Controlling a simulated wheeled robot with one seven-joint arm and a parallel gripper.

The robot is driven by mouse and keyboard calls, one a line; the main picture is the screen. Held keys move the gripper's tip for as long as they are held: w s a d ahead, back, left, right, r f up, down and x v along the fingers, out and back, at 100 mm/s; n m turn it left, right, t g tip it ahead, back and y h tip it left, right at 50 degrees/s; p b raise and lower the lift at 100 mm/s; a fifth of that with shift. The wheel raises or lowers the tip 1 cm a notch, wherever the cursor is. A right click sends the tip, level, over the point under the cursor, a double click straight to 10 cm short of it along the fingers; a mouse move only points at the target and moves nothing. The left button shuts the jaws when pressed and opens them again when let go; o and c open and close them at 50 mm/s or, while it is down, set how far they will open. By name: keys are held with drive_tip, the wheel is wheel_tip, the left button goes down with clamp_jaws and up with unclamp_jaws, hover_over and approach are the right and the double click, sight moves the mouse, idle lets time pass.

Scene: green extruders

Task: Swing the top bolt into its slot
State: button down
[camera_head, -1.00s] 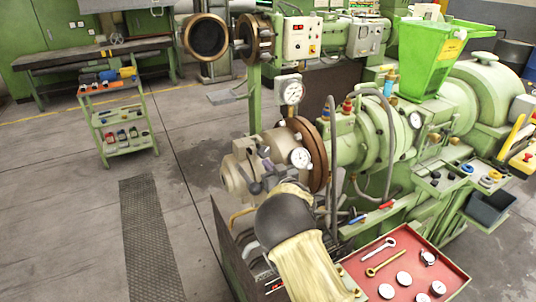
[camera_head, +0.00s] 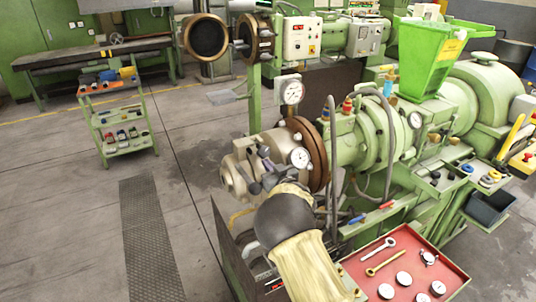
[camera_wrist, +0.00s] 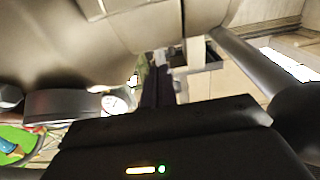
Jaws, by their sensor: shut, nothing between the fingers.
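The beige extruder head (camera_head: 238,178) with its brown flange ring (camera_head: 318,160) stands in front of my arm. Dark bolt parts (camera_head: 254,188) show at its front, but which one is the top bolt, and whether it lies in its slot, I cannot tell. My gripper (camera_head: 264,153) is up close at the head, its dark fingers among these parts. In the wrist view the gripper (camera_wrist: 159,78) is shut with nothing seen between its fingers, which point at a pale metal surface. Contact with the bolt cannot be made out.
Dial gauges (camera_head: 292,92) stand close by the flange. Grey hoses (camera_head: 333,150) hang to its right. A red tray (camera_head: 405,268) with tools and round parts lies at lower right. The floor at left is open, with a tool trolley (camera_head: 122,120) farther back.

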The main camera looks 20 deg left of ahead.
sight(266, 157)
drive_tip(key=shift+r, duration=0.15)
drive_tip(key=shift+w+a+r, duration=0.25)
drive_tip(key=shift+a+r, duration=0.05)
drive_tip(key=shift+r, duration=0.15)
drive_tip(key=shift+a+r, duration=0.1)
idle(0.4)
drive_tip(key=shift+w+a+r, duration=0.3)
drive_tip(key=shift+w+r, duration=0.05)
drive_tip(key=shift+a+r, duration=0.1)
drive_tip(key=shift+w+a+r+p, duration=0.2)
drive_tip(key=shift+w+p, duration=0.05)
drive_tip(key=shift+p, duration=0.05)
drive_tip(key=shift+w+a+r, duration=0.1)
idle(0.5)
